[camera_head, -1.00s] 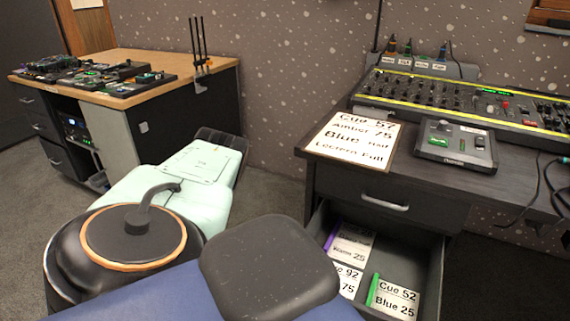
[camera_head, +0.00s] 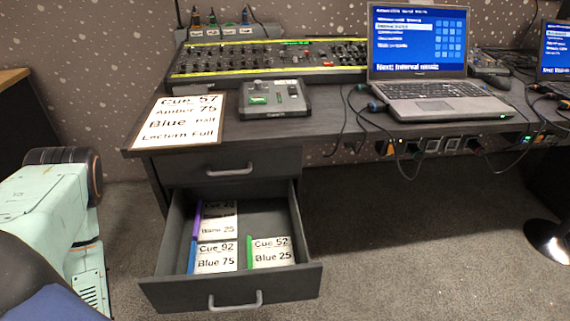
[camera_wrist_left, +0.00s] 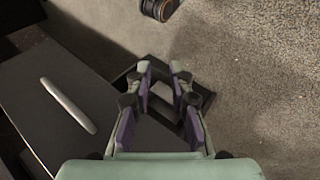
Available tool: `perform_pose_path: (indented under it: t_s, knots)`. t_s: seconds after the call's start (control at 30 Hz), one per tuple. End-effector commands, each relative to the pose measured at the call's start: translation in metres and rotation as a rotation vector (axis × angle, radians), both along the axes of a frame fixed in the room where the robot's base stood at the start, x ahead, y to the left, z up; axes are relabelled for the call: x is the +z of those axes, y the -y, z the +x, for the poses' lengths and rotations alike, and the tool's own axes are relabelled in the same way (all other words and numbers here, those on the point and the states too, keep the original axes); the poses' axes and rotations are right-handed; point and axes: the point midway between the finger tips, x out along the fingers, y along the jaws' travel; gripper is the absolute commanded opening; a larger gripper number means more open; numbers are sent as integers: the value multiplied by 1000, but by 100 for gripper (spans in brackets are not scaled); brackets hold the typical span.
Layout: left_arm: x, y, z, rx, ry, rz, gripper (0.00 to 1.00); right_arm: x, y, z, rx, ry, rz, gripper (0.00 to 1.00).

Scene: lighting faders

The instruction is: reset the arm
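My left gripper (camera_wrist_left: 160,70) shows in the left wrist view with its two purple-padded fingers apart and nothing between them. Behind the fingers in that view is a dark open-topped shape, which looks like the open drawer (camera_wrist_left: 205,100). In the head view pale green links of my own arm (camera_head: 40,205) stand at the left edge, but no gripper shows there. My right gripper is in neither view.
The desk's lower drawer (camera_head: 232,289) is pulled out and holds several cue cards (camera_head: 270,252). A cue sheet (camera_head: 180,118), a small control box (camera_head: 275,98), a lighting console (camera_head: 330,62) and a laptop (camera_head: 430,105) are on the desk. Floor right of the drawer is clear.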

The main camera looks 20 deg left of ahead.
Motion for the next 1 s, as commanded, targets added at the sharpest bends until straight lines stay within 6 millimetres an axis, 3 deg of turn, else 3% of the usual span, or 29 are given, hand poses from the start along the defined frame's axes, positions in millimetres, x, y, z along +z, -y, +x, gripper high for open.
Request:
perform_pose_path:
  t_s: [0.17,0.27,0.5,0.7,0.83,1.0]
  knots:
    - [13,39,-18,-223,-185,166,21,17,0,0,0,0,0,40]
    - [30,57,-33,-364,-292,239,21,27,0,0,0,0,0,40]
    - [99,79,-59,-633,-494,389,21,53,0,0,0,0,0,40]
    - [140,85,-39,-716,-471,484,21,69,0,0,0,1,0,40]
    - [150,87,-19,-744,-423,515,21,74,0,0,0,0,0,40]
    - [150,87,-16,-739,-416,517,21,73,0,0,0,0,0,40]
